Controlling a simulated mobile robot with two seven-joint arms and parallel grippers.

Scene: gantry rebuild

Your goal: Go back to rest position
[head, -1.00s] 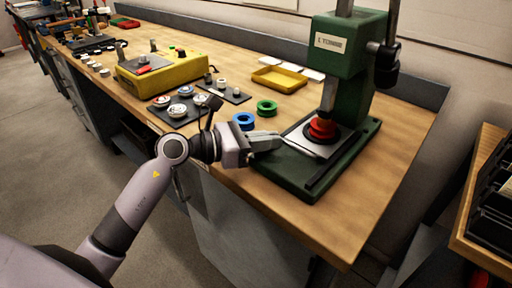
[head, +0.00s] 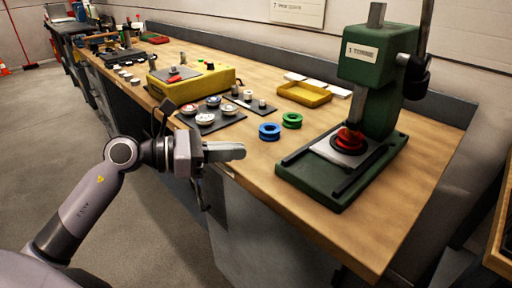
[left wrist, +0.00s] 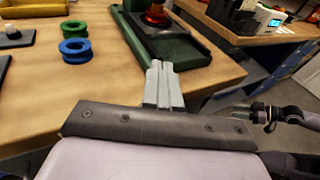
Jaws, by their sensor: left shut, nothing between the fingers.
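My left gripper (head: 240,151) is shut and empty, at the front edge of the wooden workbench (head: 300,220). It also shows in the left wrist view (left wrist: 160,68), its fingers together and pointing toward the green press. The green press (head: 372,100) stands on the bench to the right of the gripper, apart from it. A red round part (head: 349,139) sits on the press's plate. My right gripper does not show in the head view.
A blue ring (head: 269,131) and a green ring (head: 292,120) lie near the press. A yellow tray (head: 304,94), a yellow box (head: 205,80) and a dark mat (head: 210,122) with several round parts are farther back. Open floor (head: 40,140) lies to the left.

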